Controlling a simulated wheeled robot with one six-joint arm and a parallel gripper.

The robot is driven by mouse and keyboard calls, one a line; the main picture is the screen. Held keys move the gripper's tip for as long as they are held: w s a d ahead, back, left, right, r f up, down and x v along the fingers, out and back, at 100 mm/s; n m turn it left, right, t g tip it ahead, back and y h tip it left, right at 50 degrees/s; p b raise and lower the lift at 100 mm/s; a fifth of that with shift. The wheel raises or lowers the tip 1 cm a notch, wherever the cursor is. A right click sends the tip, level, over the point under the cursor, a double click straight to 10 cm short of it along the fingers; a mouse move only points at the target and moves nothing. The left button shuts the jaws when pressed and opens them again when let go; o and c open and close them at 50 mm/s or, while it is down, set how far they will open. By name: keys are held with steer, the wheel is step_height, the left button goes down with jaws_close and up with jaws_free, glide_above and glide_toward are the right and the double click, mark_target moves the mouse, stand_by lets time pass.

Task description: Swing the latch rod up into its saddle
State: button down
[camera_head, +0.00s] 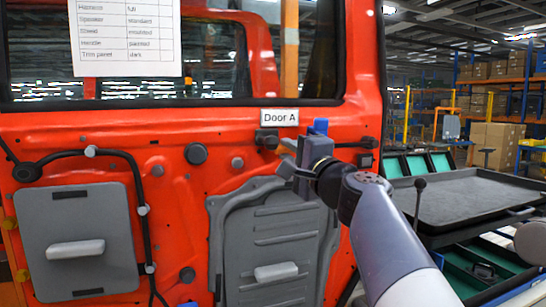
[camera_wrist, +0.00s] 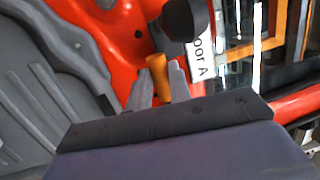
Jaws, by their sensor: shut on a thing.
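My gripper (camera_head: 286,167) is at the red door, just below the "Door A" label. In the wrist view, its two grey fingers (camera_wrist: 159,88) are closed around an orange cylindrical piece (camera_wrist: 157,64), which looks like the end of the latch rod. The rest of the rod is hard to make out in either view. A dark round-ended fitting (camera_wrist: 183,20) stands beside the orange piece, apart from the fingertips. In the head view, a dark bracket (camera_head: 266,138) sits under the label. I cannot tell for certain which fitting is the saddle.
The red door (camera_head: 220,130) carries a ribbed grey panel (camera_head: 285,235) below my gripper. A smaller grey panel (camera_head: 80,215) and a black cable (camera_head: 134,175) are at left. A dark tray table (camera_head: 470,195) stands at right. Shelving is far behind.

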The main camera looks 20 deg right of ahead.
steer(key=shift+s+r, duration=0.1)
steer(key=shift+r, duration=0.2)
steer(key=c, duration=1.3)
jaws_free()
steer(key=shift+f, duration=0.1)
